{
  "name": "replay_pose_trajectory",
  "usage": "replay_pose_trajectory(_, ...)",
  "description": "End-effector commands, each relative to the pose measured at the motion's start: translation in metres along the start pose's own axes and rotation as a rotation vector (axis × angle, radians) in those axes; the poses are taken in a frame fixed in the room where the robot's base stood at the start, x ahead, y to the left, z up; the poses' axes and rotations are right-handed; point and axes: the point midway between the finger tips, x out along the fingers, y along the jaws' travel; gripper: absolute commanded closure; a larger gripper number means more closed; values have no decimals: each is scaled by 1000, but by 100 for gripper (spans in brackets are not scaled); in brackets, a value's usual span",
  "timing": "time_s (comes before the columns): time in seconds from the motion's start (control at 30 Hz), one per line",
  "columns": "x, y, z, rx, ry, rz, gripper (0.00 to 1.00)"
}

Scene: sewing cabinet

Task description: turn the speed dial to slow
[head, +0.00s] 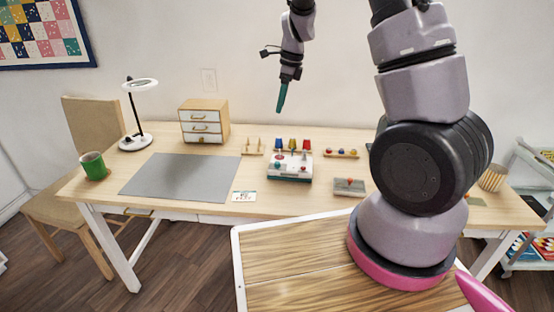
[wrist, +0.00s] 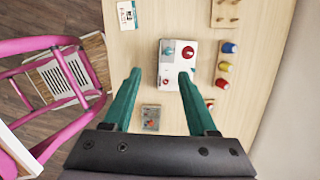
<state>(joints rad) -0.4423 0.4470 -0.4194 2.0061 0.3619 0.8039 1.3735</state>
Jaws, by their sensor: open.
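A white and teal machine box (head: 290,170) stands mid-table. In the wrist view the box (wrist: 172,79) carries a large red dial (wrist: 188,52) and a smaller teal knob (wrist: 168,51); I cannot tell which sets the speed or read any markings. My gripper (head: 282,98) hangs above the table with teal fingers pointing down. In the wrist view my gripper (wrist: 160,80) is open, with its fingers either side of the box's lower part and nothing between them held. It is apart from the dials. A small card with printed marks (head: 244,196) lies to the left.
A small grey box with a red knob (head: 350,187) sits right of the machine. Spools (head: 292,144) and a peg rack (head: 252,147) stand behind. A grey mat (head: 180,178), drawer box (head: 204,121), lamp (head: 135,142) and green mug (head: 94,166) are at the left.

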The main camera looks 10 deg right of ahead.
Motion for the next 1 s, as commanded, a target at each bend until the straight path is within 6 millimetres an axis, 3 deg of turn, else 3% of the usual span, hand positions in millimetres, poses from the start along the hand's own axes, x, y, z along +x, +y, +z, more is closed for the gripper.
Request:
replay_pose_trajectory(0.03, 27, -5, 0, 64, 38, 13, 42)
replay_pose_trajectory(0.1, 57, -12, -1, 163, 82, 15, 42)
replay_pose_trajectory(0.3, 119, -23, -8, 362, 177, -7, 42)
replay_pose_trajectory(0.67, 160, -26, -16, 435, 211, -22, 42)
replay_pose_trajectory(1.0, 221, -24, -29, 434, 208, -22, 42)
